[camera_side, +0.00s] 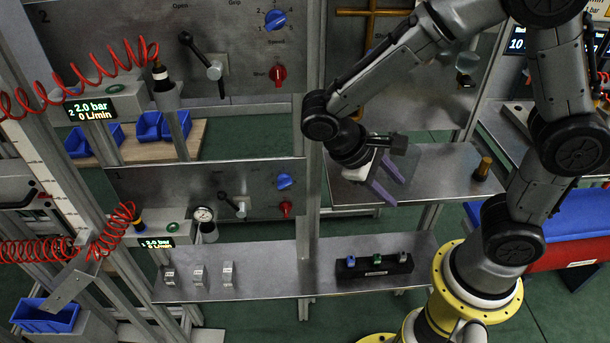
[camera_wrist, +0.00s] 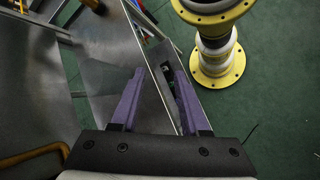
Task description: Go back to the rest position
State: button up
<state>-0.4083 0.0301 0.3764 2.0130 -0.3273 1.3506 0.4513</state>
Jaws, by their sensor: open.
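My gripper (camera_side: 388,182) has two purple fingers. In the side view it hangs in the air in front of the right-hand metal shelf, pointing down and to the right. In the wrist view my gripper (camera_wrist: 158,92) shows its two fingers apart with nothing held between them. Below it, a black block (camera_side: 374,268) with a blue, a green and a grey knob stands on the lower metal shelf (camera_side: 320,276). In the wrist view the fingers partly hide this block.
The right-hand shelf (camera_side: 440,172) carries a small brown and black cylinder (camera_side: 483,168). Several small metal brackets (camera_side: 199,275) stand on the lower shelf's left part. A panel with a black lever (camera_side: 205,62) and red coiled hoses (camera_side: 75,85) are at the left. Green floor (camera_wrist: 265,90) lies beyond.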

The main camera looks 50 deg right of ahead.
jog(key=s+d+r+m+t+y, duration=0.1)
jog(key=s+r+t+y, duration=0.3)
jog(key=r+t, duration=0.5)
jog(key=shift+s+d+r+m+t+y, duration=0.2)
jog(key=shift+d+r+m+t+y, duration=0.3)
jog(key=shift+y, duration=0.6)
jog(key=shift+a+f, duration=0.1)
jog(key=shift+a, duration=0.15)
